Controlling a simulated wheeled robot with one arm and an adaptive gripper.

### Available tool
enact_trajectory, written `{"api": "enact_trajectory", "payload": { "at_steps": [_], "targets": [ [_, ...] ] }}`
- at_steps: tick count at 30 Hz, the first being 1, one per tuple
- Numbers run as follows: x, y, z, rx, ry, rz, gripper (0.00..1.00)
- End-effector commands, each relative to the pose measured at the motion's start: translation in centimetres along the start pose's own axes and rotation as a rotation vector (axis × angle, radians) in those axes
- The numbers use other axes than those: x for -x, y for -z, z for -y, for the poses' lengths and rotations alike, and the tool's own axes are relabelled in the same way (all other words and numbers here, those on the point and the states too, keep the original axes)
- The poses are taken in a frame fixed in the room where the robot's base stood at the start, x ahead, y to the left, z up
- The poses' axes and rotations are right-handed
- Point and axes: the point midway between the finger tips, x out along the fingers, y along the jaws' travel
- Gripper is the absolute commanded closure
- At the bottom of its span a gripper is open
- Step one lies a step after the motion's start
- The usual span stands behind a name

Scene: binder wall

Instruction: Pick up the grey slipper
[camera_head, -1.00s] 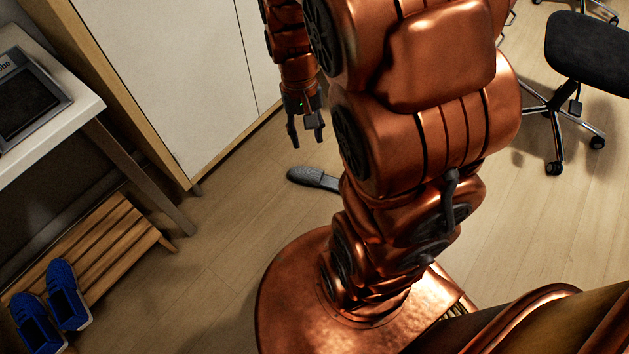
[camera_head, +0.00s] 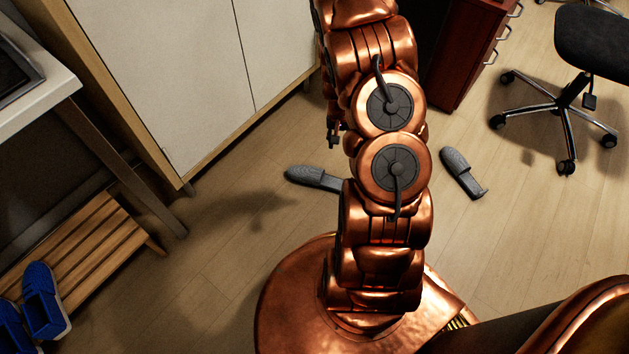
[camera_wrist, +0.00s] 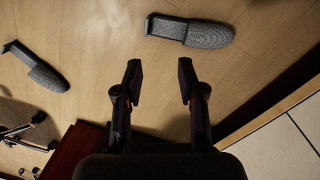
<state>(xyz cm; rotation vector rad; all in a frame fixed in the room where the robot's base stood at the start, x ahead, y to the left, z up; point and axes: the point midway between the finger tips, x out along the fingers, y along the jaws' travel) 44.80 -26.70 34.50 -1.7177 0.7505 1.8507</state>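One grey slipper (camera_head: 314,178) lies on the floor left of my arm in the head view, its right end hidden behind the arm. A second grey slipper (camera_head: 462,172) lies on the floor to the right of my arm. In the wrist view the two slippers show at the top centre (camera_wrist: 190,31) and at the upper left (camera_wrist: 36,67). My gripper (camera_wrist: 160,82) is open and empty, its fingers apart, with the top-centre slipper beyond the fingertips and not touched. In the head view my gripper is mostly hidden behind the arm.
A white cabinet (camera_head: 190,75) stands behind the left slipper. A red-brown drawer unit (camera_head: 470,50) and a black office chair (camera_head: 595,40) are at the right. A slatted wooden bench (camera_head: 75,245) with blue shoes (camera_head: 42,300) is at lower left. The floor between is clear.

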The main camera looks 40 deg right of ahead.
Motion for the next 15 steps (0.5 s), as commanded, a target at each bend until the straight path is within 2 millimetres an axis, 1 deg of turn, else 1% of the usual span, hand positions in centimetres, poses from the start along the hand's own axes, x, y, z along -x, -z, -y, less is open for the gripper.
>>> {"api": "enact_trajectory", "payload": {
  "at_steps": [1, 3, 5, 6, 8, 9, 12, 15],
  "targets": [
    [-2.7, 0.6, -0.5, -0.021, 0.004, 0.001, 0.60],
    [-5.5, 1.4, -1.1, -0.046, 0.010, -0.006, 0.60],
    [-7.9, 1.9, -1.6, -0.069, 0.015, -0.010, 0.60],
    [-9.5, 2.1, -1.9, -0.084, 0.019, -0.009, 0.60],
    [-11.8, 2.6, -2.4, -0.105, 0.026, -0.016, 0.60],
    [-13.4, 2.9, -2.6, -0.119, 0.030, -0.021, 0.60],
    [-16.7, 3.4, -3.2, -0.152, 0.042, -0.029, 0.60],
    [-19.4, 3.5, -3.6, -0.178, 0.051, -0.033, 0.60]
  ]
}}
